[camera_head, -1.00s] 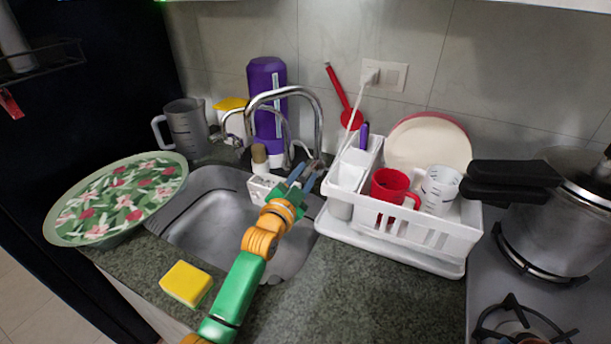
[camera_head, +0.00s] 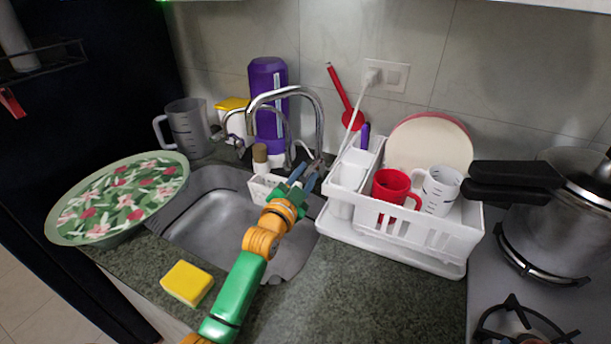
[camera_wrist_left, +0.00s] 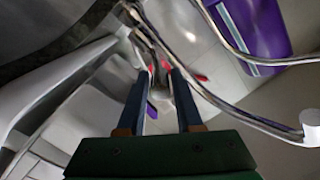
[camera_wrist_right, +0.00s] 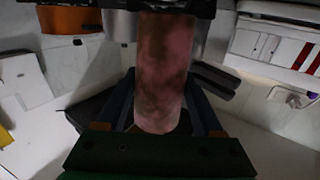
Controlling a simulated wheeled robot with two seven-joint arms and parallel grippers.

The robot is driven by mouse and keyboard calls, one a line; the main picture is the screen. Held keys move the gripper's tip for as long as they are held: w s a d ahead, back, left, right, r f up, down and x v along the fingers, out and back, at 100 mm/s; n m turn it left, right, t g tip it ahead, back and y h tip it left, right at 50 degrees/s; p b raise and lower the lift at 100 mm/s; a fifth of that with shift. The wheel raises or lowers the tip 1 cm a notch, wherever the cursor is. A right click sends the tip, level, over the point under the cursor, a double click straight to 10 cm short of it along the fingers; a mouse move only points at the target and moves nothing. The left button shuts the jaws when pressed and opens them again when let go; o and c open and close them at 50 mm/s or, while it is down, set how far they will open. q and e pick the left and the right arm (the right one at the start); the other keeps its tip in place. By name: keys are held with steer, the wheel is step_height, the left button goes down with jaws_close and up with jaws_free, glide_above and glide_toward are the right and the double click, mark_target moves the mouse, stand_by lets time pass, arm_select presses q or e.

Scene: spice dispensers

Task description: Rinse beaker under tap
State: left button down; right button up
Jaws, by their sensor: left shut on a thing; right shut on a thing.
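The chrome tap (camera_head: 318,110) arches over the steel sink (camera_head: 215,222). My left gripper (camera_head: 307,177) is at the tap's base, right of the spout. In the left wrist view its blue fingers (camera_wrist_left: 160,95) are shut on a metal part of the tap (camera_wrist_left: 183,100). A grey measuring beaker (camera_head: 188,128) with a handle stands upright behind the sink's left end. A white measuring cup (camera_head: 438,190) stands in the rack. My right gripper (camera_wrist_right: 165,110) shows only in its wrist view, shut on a mottled pink-brown cylinder (camera_wrist_right: 165,65). I cannot tell where that cylinder is.
A white dish rack (camera_head: 425,232) holds a red mug (camera_head: 390,186) and a plate (camera_head: 428,143). A floral tray (camera_head: 120,198) overhangs the sink's left edge. A yellow sponge (camera_head: 187,283) lies in front. A pressure cooker (camera_head: 560,215) stands right. Counter below the rack is clear.

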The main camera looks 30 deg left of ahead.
arm_select(q)
steer(key=r+p, duration=0.1)
steer(key=p, duration=0.2)
steer(key=shift+r+g+p, duration=0.2)
steer(key=shift+g+p, duration=0.1)
steer(key=shift+g, duration=0.1)
arm_select(e)
step_height(320, 180, up, 4)
steer(key=shift+f, duration=0.15)
arm_select(q)
steer(key=shift+w+f, duration=0.1)
steer(key=shift+f, duration=0.25)
arm_select(e)
steer(key=shift+f, duration=0.15)
arm_select(q)
steer(key=c, duration=0.6)
jaws_free()
arm_select(e)
steer(key=shift+f+b, duration=0.15)
steer(key=shift+b, duration=0.15)
arm_select(q)
steer(key=s, duration=0.4)
steer(key=s+d, duration=0.1)
steer(key=s, duration=0.3)
steer(key=s+r, duration=0.1)
steer(key=s, duration=0.3)
steer(key=shift+d, duration=0.15)
